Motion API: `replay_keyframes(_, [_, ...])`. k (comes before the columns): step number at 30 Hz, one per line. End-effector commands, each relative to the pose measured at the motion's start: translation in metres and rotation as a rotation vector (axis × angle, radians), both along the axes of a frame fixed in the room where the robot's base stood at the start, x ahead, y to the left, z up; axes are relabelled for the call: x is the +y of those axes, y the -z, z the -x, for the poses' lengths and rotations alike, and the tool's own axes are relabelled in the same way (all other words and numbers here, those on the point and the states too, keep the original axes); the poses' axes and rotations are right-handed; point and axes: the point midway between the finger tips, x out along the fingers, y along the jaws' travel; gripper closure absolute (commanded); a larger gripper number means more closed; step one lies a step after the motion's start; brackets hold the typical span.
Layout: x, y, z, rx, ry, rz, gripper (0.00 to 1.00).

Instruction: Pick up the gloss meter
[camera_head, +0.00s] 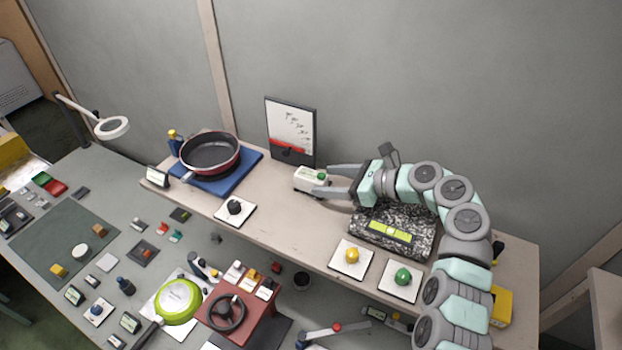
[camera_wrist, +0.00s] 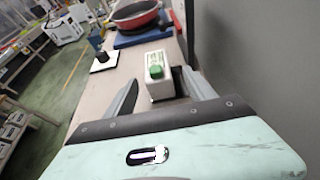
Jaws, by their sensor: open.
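A small white box with a green round knob, which looks like the gloss meter (camera_head: 308,182), stands on the raised shelf in front of the framed board. In the wrist view the gloss meter (camera_wrist: 160,88) sits between the fingertips, with space visible on its left side. My gripper (camera_head: 323,182) is open and reaches in low from the right, its two fingers pointing left at the box. The wrist view shows the open fingers (camera_wrist: 159,80) on either side of the box. I cannot tell whether the right finger touches it.
A framed board (camera_head: 291,132) stands behind the box. A red-rimmed pan (camera_head: 210,153) on a blue mat (camera_head: 247,163) is to the left. A black-knobbed plate (camera_head: 236,218) lies front left. A speckled block (camera_head: 408,219) with a level is beneath my arm. Yellow- and green-knobbed plates stand in front.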

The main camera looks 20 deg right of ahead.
Motion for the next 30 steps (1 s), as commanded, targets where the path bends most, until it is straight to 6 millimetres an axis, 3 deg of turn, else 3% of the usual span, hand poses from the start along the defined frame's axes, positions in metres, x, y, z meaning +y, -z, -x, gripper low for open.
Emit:
replay_keyframes(12, [0.033,0.018,-0.031,0.001,-0.002,0.0,0.36])
replay_keyframes(20, [0.036,0.021,-0.036,-0.002,0.002,0.002,0.36])
replay_keyframes(30, [0.036,0.021,-0.036,-0.002,0.001,0.002,0.63])
